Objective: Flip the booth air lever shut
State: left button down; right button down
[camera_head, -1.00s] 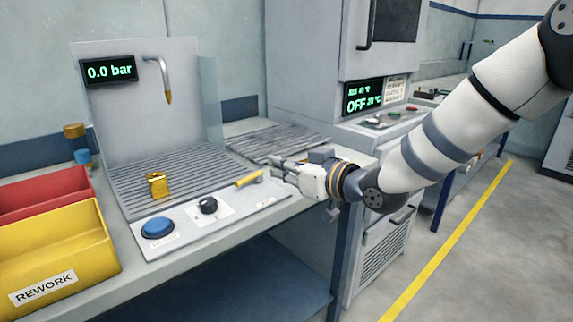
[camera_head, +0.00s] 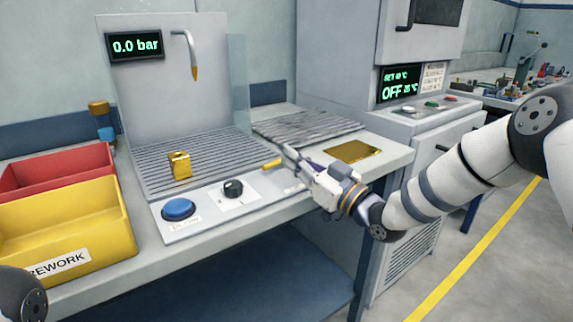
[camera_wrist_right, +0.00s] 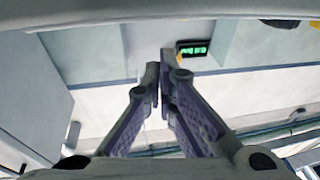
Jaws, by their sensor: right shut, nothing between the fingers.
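The booth air lever, a short yellow handle (camera_head: 271,164), lies at the right end of the pale control panel (camera_head: 205,222) on the bench front. Part of it and its mount are hidden by my right gripper (camera_head: 287,152). My right gripper is shut and empty, with its fingertips right beside the lever; I cannot tell whether they touch. The right wrist view shows its two fingers (camera_wrist_right: 159,78) closed together, and the lever cannot be made out there. The booth display (camera_head: 135,46) reads 0.0 bar. My left gripper is not in view.
The panel also holds a black knob (camera_head: 233,188) and a blue button (camera_head: 179,208). A brass block (camera_head: 180,166) stands on the ribbed booth floor under a nozzle (camera_head: 188,55). A brass plate (camera_head: 353,151) lies right of the gripper. Yellow (camera_head: 60,230) and red (camera_head: 60,170) bins stand left.

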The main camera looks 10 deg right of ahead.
aim_at(281, 179)
jog(key=shift+w+a+f, duration=0.25)
jog(key=shift+w+f, duration=0.15)
jog(key=shift+f, duration=0.1)
jog(key=shift+w+a+f, duration=0.2)
jog(key=shift+w+f, duration=0.15)
jog(key=shift+f, duration=0.15)
jog(key=shift+w+a+r, duration=0.1)
jog(key=shift+w+a, duration=0.05)
jog(key=shift+w+a+f+b, duration=0.2)
jog(key=shift+f+b, duration=0.05)
jog(key=shift+b, duration=0.05)
jog(key=shift+w+a+f, duration=0.15)
jog(key=shift+w+a, duration=0.05)
jog(key=shift+a, duration=0.15)
jog(key=shift+s+r, duration=0.15)
jog(key=shift+r, duration=0.05)
jog(key=shift+f, duration=0.1)
jog(key=shift+a, duration=0.1)
